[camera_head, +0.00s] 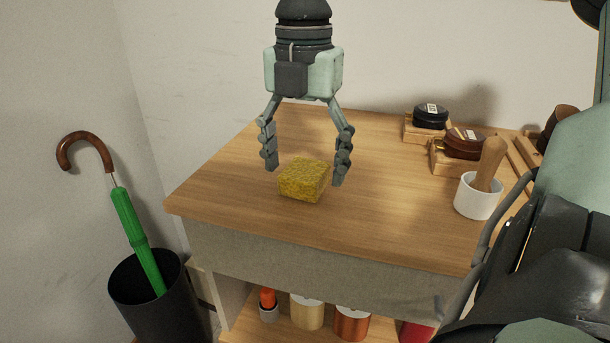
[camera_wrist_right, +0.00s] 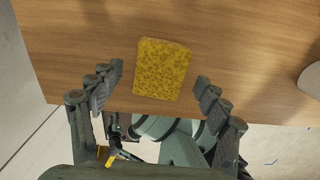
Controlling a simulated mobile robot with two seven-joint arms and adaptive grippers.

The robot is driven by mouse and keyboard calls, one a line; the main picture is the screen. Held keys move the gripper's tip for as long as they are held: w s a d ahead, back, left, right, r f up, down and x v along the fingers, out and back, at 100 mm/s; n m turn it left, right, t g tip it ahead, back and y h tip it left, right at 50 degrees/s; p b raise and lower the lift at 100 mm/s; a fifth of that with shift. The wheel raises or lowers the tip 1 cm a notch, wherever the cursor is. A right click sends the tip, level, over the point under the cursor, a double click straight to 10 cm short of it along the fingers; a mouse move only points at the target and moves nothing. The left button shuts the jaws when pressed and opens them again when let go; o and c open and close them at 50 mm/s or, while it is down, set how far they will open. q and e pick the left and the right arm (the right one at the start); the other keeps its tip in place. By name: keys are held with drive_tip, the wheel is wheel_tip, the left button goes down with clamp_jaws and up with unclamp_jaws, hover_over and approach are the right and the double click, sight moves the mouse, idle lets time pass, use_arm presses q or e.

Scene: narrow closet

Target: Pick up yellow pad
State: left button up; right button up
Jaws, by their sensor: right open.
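The yellow pad (camera_head: 303,181) is a speckled, sponge-like block lying flat on the wooden table top (camera_head: 230,183), near its front edge. It also shows whole in the right wrist view (camera_wrist_right: 162,69). My right gripper (camera_head: 305,176) points down at the pad with its fingers spread open, one on either side. In the right wrist view the pad lies between and just past the open fingertips (camera_wrist_right: 156,89), with a gap at each side. No contact with the pad shows. My left gripper is not in view.
A white mortar (camera_head: 476,196) with a wooden pestle stands at the right. A green umbrella (camera_head: 137,237) leans in a black bin (camera_head: 150,290) at the left. Several containers fill the shelf below.

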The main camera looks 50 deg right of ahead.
drive_tip(key=shift+f, duration=0.4)
drive_tip(key=shift+c, duration=0.3)
drive_tip(key=c, duration=1)
wheel_tip(320, 180, up, 20)
drive_tip(key=f, duration=0.1)
wheel_tip(320, 180, up, 8)
drive_tip(key=p, duration=0.2)
hover_over(303, 171)
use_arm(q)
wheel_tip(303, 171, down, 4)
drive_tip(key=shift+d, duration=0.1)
use_arm(e)
drive_tip(key=shift+r, duration=0.55)
